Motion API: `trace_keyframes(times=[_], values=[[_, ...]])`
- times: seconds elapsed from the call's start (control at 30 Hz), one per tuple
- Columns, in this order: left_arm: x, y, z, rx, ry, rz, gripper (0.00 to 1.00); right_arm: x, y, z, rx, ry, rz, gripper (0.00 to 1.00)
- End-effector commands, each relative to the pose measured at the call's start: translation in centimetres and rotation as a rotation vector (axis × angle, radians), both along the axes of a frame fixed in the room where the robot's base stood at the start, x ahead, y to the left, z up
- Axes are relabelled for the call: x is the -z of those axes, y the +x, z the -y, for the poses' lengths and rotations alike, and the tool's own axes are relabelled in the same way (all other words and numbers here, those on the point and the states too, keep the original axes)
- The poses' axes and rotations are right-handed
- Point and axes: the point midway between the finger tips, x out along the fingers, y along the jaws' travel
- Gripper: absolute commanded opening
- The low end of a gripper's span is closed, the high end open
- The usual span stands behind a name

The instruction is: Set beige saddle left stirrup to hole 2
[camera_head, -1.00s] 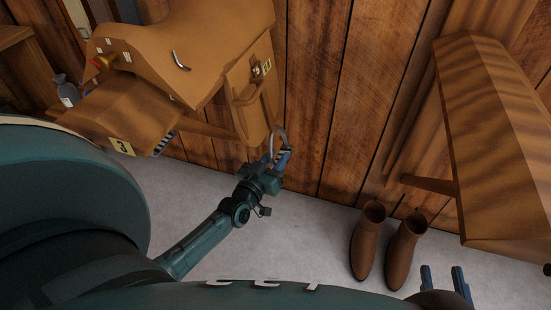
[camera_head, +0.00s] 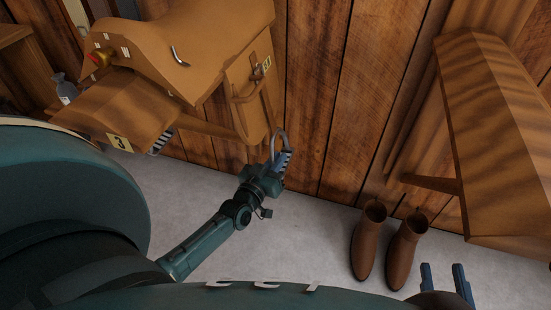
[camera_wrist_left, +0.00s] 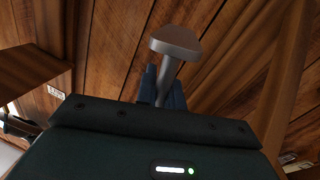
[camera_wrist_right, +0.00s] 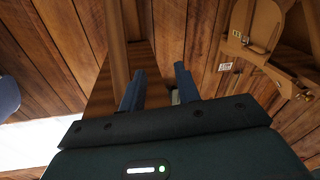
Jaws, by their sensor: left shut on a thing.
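The beige saddle (camera_head: 190,45) sits on a wooden rack at the upper left of the head view. Its flap and strap (camera_head: 245,95) hang down on the right side. My left gripper (camera_head: 282,160) is shut on the metal stirrup (camera_head: 279,140), below the flap and in front of the plank wall. In the left wrist view the stirrup (camera_wrist_left: 175,42) stands between the fingers, its broad end up. The strap holes are too small to read. My right gripper (camera_head: 447,280) is open and empty at the lower right, and its spread fingers show in the right wrist view (camera_wrist_right: 158,88).
Brown boots (camera_head: 370,245) stand on the grey floor at the right. An empty wooden rack (camera_head: 490,130) juts from the wall above them. A number 3 tag (camera_head: 119,143) marks the saddle's rack, and a small bottle (camera_head: 65,90) stands at far left.

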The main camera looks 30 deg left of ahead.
Motion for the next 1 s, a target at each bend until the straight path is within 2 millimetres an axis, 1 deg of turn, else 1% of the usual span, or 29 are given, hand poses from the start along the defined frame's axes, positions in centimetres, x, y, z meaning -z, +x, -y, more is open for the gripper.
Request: trace_keyframes(times=[0.03,0.1,0.2,0.3,0.4,0.7,0.73,0.9,0.97,1.0], values=[[2.2,0.1,0.2,-0.001,0.0,-0.002,0.0,0.9,0.0,-0.3,-0.015,0.006,0.04,0.33],[3.9,0.1,0.6,0.001,0.0,-0.003,0.0,1.0,-0.2,-0.7,-0.033,0.024,0.087,0.33],[5.9,0.2,1.1,0.001,-0.002,-0.003,0.0,0.8,-0.1,-0.9,-0.047,0.058,0.112,0.33],[7.1,0.3,1.3,0.0,-0.001,-0.002,0.0,0.5,0.0,-1.1,-0.055,0.087,0.112,0.33],[7.5,0.4,1.5,0.0,0.0,-0.001,0.0,0.3,0.0,-1.2,-0.058,0.102,0.111,0.33],[7.3,0.4,1.5,0.001,0.0,-0.001,0.0,0.0,0.0,-1.2,-0.059,0.105,0.109,0.33],[7.3,0.4,1.5,0.0,0.0,-0.001,0.12,0.0,0.0,-1.2,-0.059,0.105,0.109,0.33],[7.3,0.4,1.5,0.001,0.0,-0.001,0.26,0.0,0.0,-1.2,-0.059,0.105,0.109,0.33],[7.3,0.3,1.5,0.001,0.0,-0.001,0.31,0.0,0.0,-1.2,-0.059,0.105,0.109,0.33],[7.3,0.3,1.5,0.001,0.0,-0.001,0.32,0.0,0.0,-1.2,-0.059,0.105,0.109,0.33]])
